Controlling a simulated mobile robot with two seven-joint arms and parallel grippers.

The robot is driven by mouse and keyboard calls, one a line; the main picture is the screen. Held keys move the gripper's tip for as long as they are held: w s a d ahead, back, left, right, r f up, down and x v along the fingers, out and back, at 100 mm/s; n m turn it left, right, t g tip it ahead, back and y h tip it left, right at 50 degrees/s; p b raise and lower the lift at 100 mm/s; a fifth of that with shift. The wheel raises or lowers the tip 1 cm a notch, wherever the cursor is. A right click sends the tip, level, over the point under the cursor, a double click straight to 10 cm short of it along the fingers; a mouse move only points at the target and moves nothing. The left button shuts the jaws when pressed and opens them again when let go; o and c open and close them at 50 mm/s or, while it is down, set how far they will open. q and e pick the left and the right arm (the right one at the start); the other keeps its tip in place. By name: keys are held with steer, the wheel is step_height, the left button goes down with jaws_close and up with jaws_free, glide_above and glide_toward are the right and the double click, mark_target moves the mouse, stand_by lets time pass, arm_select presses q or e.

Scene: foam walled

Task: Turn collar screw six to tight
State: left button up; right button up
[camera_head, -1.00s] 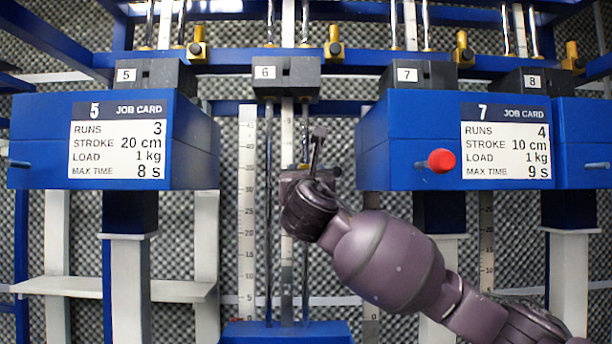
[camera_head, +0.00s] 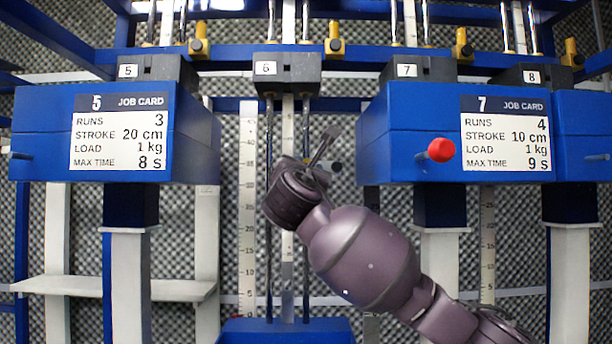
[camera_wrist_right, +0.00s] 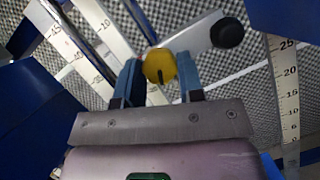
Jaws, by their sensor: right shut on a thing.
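A round yellow screw knob (camera_wrist_right: 159,66) with a dark line on its face sits between the two blue fingers of my right gripper (camera_wrist_right: 160,74) in the right wrist view. I take it for collar screw six. The fingers are shut on its sides. In the head view my right wrist (camera_head: 292,198) is in front of the rods below the block labelled 6 (camera_head: 287,72), and it hides the screw and the fingertips. A pale metal bar (camera_wrist_right: 200,41) with a black knob (camera_wrist_right: 227,32) reaches right from behind the screw. My left gripper is not in view.
Blue boxes with job card 5 (camera_head: 118,130) and job card 7 (camera_head: 505,133) flank the station. A red knob (camera_head: 440,150) sticks out of the right box. A blue base (camera_head: 287,331) stands below the rods. Upright scales (camera_head: 248,210) stand nearby.

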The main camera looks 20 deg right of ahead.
steer(key=shift+d+r+m+g+y+p, duration=0.2)
steer(key=shift+m+g+y, duration=0.9)
steer(key=shift+m, duration=3.8)
steer(key=shift+a+r+m+g+y+p, duration=0.2)
steer(key=shift+m+g+y+p, duration=0.85)
steer(key=shift+m, duration=3.85)
steer(key=shift+d+r+m+g+y+b, duration=0.15)
steer(key=shift+m+g+y, duration=1)
steer(key=shift+m, duration=3.75)
steer(key=shift+g+h, duration=0.4)
steer(key=o, duration=0.9)
steer(key=shift+o, duration=0.2)
steer(key=shift+s+r, duration=0.1)
